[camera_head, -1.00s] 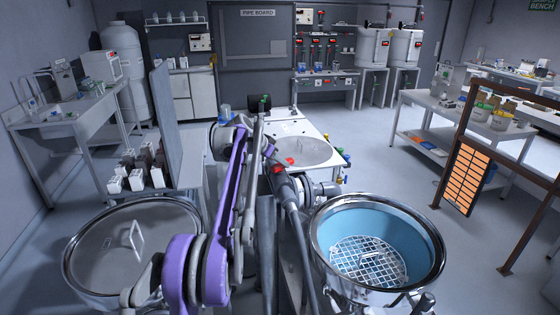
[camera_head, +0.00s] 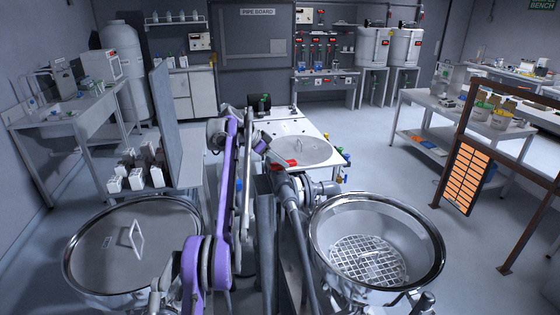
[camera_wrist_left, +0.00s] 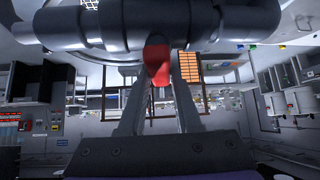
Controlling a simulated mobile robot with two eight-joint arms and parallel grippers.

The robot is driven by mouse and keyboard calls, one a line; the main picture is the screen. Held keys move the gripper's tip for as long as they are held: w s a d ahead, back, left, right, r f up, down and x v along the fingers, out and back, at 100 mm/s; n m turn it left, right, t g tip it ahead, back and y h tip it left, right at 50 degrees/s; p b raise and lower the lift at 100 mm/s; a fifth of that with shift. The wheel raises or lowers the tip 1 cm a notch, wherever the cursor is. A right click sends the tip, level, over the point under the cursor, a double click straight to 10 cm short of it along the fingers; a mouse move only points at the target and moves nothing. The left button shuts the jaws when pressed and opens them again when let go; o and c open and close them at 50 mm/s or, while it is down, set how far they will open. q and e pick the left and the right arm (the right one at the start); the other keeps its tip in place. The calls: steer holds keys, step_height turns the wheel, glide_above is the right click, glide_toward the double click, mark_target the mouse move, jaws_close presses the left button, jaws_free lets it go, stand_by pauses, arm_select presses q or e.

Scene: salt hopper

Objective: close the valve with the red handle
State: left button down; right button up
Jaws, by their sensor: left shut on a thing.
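The red valve handle (camera_head: 283,162) sits on the grey pipe (camera_head: 292,205) between the two steel vessels. My left gripper (camera_head: 264,148), on the purple arm, reaches it from the left and behind. In the left wrist view the red handle (camera_wrist_left: 157,60) lies between the two fingers, which are shut on it, below the dark pipe (camera_wrist_left: 150,25). The arm and pipe partly hide the handle's base, and its exact angle to the pipe is hard to tell. My right gripper does not show.
An open steel vessel (camera_head: 425,222) with a white grid inside stands at the right; its inside looks grey. A lidded steel vessel (camera_head: 95,240) stands at the left. A white table (camera_head: 310,130) with a round lid lies beyond the valve.

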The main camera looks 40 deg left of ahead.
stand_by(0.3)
arm_select(q)
steer(key=c, duration=0.6)
jaws_free()
